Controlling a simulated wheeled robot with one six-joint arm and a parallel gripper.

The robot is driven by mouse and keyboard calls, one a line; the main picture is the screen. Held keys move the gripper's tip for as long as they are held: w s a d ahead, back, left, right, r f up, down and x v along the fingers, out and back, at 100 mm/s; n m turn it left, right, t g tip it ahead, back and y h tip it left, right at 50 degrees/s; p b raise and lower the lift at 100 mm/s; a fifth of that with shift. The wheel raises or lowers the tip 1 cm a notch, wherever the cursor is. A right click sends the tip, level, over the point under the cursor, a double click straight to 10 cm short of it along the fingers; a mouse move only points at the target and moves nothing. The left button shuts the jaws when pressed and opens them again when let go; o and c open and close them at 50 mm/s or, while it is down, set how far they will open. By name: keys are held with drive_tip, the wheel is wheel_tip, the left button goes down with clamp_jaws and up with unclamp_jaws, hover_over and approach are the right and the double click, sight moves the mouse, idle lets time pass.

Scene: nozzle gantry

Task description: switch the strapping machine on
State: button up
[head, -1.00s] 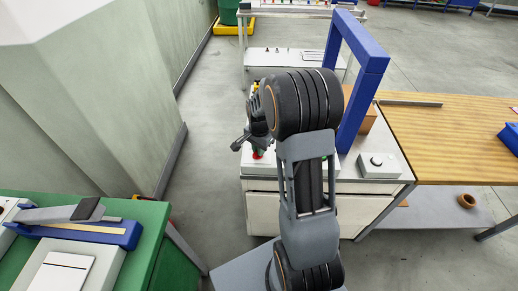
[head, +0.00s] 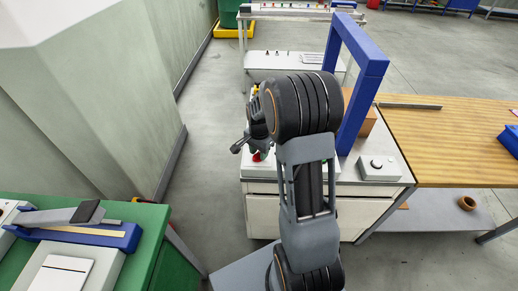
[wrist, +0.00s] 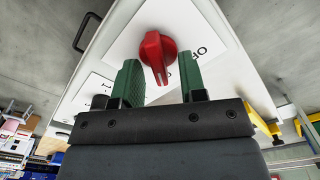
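The strapping machine is a white cabinet (head: 262,212) with a tall blue arch (head: 362,75) over its top. In the wrist view a red rotary knob (wrist: 156,54) sits on a white panel (wrist: 185,25), with black lettering partly hidden beside it. My gripper (wrist: 160,66) is open, one green finger to each side of the knob, with gaps showing between them. Whether the fingertips reach past the knob's face is hard to tell. In the head view my gripper is mostly hidden behind my wrist, over the cabinet's left end.
A small grey box with a round button (head: 378,167) stands on the cabinet's right. A wooden-topped table (head: 450,140) adjoins there. A green bench (head: 150,225) is at the lower left. Clear floor (head: 205,150) lies between wall and cabinet.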

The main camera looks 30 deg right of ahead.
wheel_tip(320, 180, up, 14)
idle(0.6)
drive_tip(key=shift+f, duration=0.1)
drive_tip(key=s+a+n+t, duration=0.1)
drive_tip(key=s+a+n, duration=0.4)
drive_tip(key=s, duration=0.3)
drive_tip(key=s+a+n+t, duration=0.2)
drive_tip(key=s+a+n, duration=0.3)
drive_tip(key=s+n, duration=0.3)
drive_tip(key=shift+s+a+r+t, duration=0.2)
drive_tip(key=shift+r+t, duration=0.05)
drive_tip(key=shift+t, duration=0.05)
drive_tip(key=shift+a, duration=0.15)
